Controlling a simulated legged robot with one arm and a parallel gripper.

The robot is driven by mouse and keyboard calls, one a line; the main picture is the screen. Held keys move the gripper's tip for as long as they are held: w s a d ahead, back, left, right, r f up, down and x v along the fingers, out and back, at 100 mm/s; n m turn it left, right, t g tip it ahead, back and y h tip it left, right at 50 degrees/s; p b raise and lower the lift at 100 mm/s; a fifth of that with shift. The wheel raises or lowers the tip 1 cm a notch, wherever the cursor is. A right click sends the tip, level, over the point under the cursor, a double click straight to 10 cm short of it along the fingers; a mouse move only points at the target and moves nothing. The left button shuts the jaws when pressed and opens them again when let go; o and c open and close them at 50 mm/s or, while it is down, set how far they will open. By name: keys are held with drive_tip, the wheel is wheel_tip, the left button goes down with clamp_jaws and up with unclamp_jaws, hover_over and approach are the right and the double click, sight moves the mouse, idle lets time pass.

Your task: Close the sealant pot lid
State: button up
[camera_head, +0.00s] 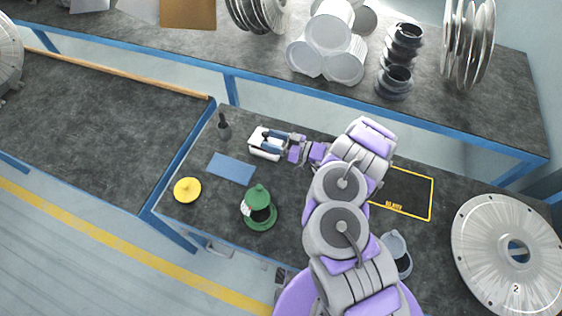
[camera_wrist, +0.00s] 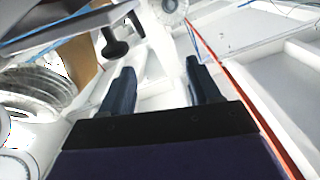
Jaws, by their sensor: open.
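A green pot (camera_head: 261,221) stands on the dark bench at the front, left of my arm. A green lid (camera_head: 258,195) with a knob shows at its far side, with a dark opening below it, so it looks open. I cannot tell for certain that this is the sealant pot. In the wrist view my gripper (camera_wrist: 160,62) shows two spread fingers with nothing clearly held. The green pot is not clearly seen there.
A yellow knobbed disc (camera_head: 187,190) and a blue sheet (camera_head: 232,168) lie left of the green pot. A dark handled tool (camera_head: 223,126) stands near the back-left. A grey cup-like container (camera_head: 397,252) and a large metal disc (camera_head: 510,252) are right of my arm.

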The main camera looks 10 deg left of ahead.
drive_tip(key=s+d+r+p, duration=0.1)
drive_tip(key=s+d, duration=0.3)
drive_tip(key=s, duration=0.5)
drive_tip(key=shift+s+d+p, duration=0.3)
drive_tip(key=shift+d+p, duration=0.05)
drive_tip(key=shift+d, duration=0.05)
